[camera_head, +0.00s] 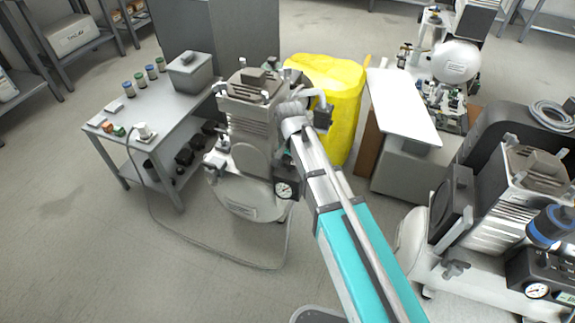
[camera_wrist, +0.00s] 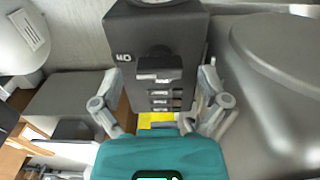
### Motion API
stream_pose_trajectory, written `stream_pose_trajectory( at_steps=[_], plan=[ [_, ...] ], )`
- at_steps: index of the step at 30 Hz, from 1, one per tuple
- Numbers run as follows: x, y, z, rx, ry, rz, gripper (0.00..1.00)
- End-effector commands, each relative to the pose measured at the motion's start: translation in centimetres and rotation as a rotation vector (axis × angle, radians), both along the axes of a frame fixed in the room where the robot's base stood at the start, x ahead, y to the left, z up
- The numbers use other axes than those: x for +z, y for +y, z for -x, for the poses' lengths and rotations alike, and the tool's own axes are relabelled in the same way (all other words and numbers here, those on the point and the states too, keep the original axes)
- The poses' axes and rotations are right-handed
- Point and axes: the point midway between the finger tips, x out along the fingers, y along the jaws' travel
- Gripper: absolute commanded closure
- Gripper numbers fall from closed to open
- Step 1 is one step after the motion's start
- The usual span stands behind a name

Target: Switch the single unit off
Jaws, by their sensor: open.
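The single unit, a compressor (camera_head: 240,155) with a cream tank and silver pump head, stands on the floor at centre in the head view. My gripper (camera_head: 305,103) is at its right side, and my arm hides part of the tank. In the wrist view, a black switch box (camera_wrist: 150,30) with a black knob (camera_wrist: 158,66) and a small white marking, hard to read, is straight ahead. My gripper (camera_wrist: 161,78) is open, with one finger on each side of the knob. Contact with the knob cannot be told. The box also shows in the head view (camera_head: 323,115).
A grey table (camera_head: 165,105) with jars and a grey box stands left of the compressor. A yellow covered bin (camera_head: 335,85) is behind my gripper. A white-topped cabinet (camera_head: 400,105) and another larger compressor (camera_head: 500,225) stand to the right. A hose lies on the floor in front.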

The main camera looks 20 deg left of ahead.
Motion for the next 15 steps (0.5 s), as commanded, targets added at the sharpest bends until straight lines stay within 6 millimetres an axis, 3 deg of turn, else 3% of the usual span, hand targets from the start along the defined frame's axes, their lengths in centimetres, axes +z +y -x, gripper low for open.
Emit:
stream_pose_trajectory(
  at_steps=[12, 15],
  plan=[
    [-0.21, -0.02, -0.01, 0.000, 0.000, 0.000, 0.06],
    [-0.21, -0.02, -0.01, 0.000, 0.000, 0.000, 0.24]
  ],
)
